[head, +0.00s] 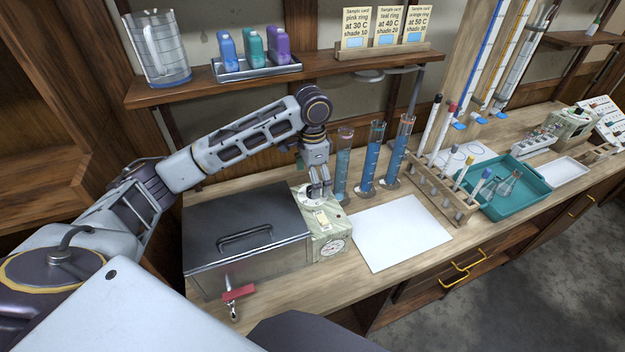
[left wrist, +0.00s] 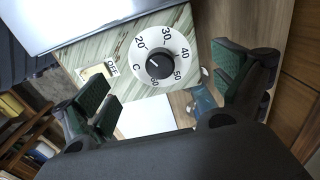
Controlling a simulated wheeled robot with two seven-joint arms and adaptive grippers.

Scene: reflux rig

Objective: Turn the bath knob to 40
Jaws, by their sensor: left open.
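The bath knob (left wrist: 159,66) is a dark round knob on a white dial (left wrist: 180,52) marked 20, 30, 40, 50, 60 and C. A small light mark on the knob seems to face the 20 side, but it is too small to read exactly. The dial sits on the green-streaked control housing (head: 329,222) at the right end of the steel water bath (head: 245,205). My left gripper (head: 319,194) is over the dial, pointing down. In the left wrist view its open fingers (left wrist: 165,100) are apart, with the knob beyond them and not gripped. My right gripper is out of view.
Several blue-filled cylinders (head: 370,160) stand close behind and right of the housing. A white sheet (head: 388,230) lies to the right, before a wooden tube rack (head: 440,190) and teal tray (head: 515,195). A shelf (head: 240,85) with sample cards (head: 386,25) is above. A red-handled tap (head: 238,293) juts from the bath's front.

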